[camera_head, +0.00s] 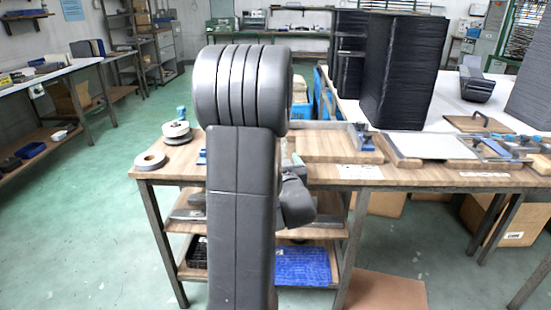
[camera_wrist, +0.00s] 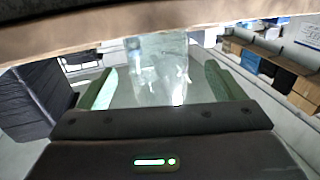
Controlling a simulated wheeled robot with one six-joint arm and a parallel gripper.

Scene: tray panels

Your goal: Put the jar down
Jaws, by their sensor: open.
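A clear, glass-like jar (camera_wrist: 158,58) shows in the wrist view, between the two green fingers of my gripper (camera_wrist: 160,72). The fingers are apart, with a visible gap on each side of the jar. The jar's top end in the picture meets or overlaps a brown wooden edge (camera_wrist: 100,38); I cannot tell whether it rests on it. Its outline is faint against the bright background. In the head view my own arm hides the gripper, and I cannot make out the jar there.
A wooden workbench (camera_head: 345,174) stands ahead, with tape rolls (camera_head: 150,160) at its left end and a wooden tray (camera_head: 330,148) on top. Tall black stacks (camera_head: 400,70) stand on a white table behind.

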